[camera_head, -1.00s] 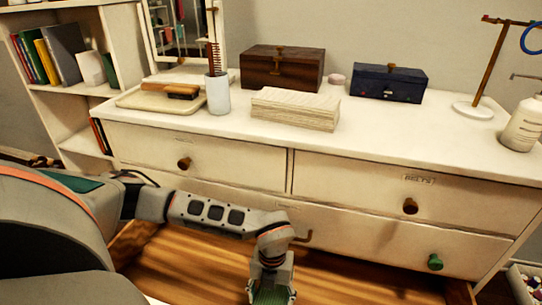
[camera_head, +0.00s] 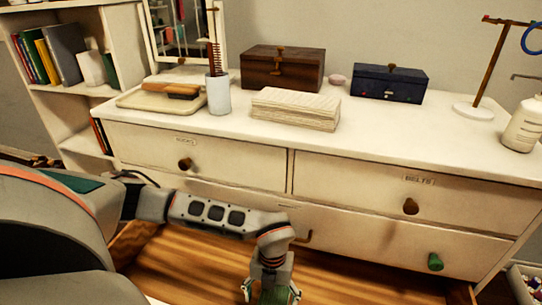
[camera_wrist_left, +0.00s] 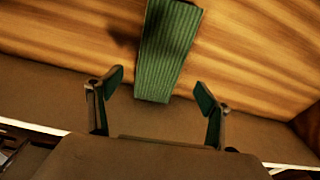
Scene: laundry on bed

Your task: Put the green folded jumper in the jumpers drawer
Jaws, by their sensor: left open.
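The green folded jumper (camera_wrist_left: 167,50) is a ribbed narrow bundle in the left wrist view, lying on the wooden floor of an open lower drawer (camera_head: 180,262). Its near end reaches over a brown strip at the drawer's near side. In the head view a bit of the jumper (camera_head: 273,296) shows between the fingers at the bottom edge. My left gripper (camera_head: 270,290) is open over the drawer. In the left wrist view its fingers (camera_wrist_left: 158,105) are spread wide, on either side of the jumper's near end and apart from it. My right gripper is out of view.
The white dresser (camera_head: 470,153) has shut drawers above, one labelled belts (camera_head: 450,200). Its top holds a paper stack (camera_head: 295,108), a brown box (camera_head: 282,68) and a blue box (camera_head: 388,83). A bookshelf (camera_head: 75,130) stands left. Bare drawer floor lies around the jumper.

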